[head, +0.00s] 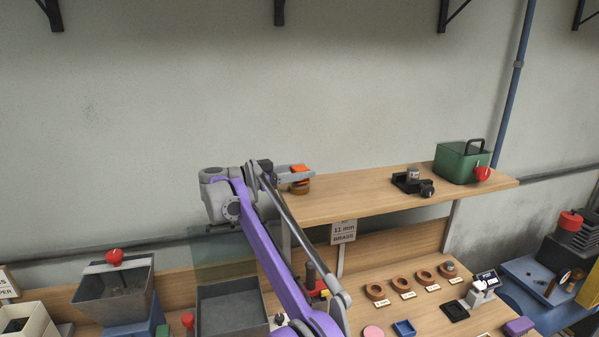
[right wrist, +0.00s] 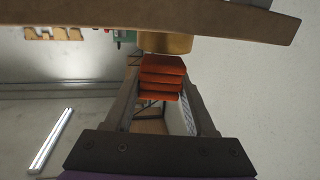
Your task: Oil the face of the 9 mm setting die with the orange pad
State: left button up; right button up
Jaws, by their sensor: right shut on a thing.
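My right gripper (head: 300,172) is at the left end of the wooden shelf, shut on the orange pad (head: 299,169). In the right wrist view the ribbed orange pad (right wrist: 162,78) sits between the fingers (right wrist: 160,85). A round tan-brown piece (head: 300,187) stands on the shelf right by the pad. It also shows in the right wrist view (right wrist: 165,43), with the pad's end close against it; I cannot tell whether they touch. Several brown rings with small labels (head: 375,291) stand on the bench; the labels are too small to read, so I cannot pick out the 9 mm die.
The shelf (head: 345,190) is clear in its middle. A black device (head: 412,184) and a green box (head: 461,163) stand toward its right end. Below are a grey bin (head: 230,308), a hopper (head: 113,290), a pink disc (head: 373,332) and a blue tray (head: 404,328).

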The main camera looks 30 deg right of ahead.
jog(key=shift+f, duration=0.7)
dwell(1.7)
jog(key=shift+a+f, duration=0.1)
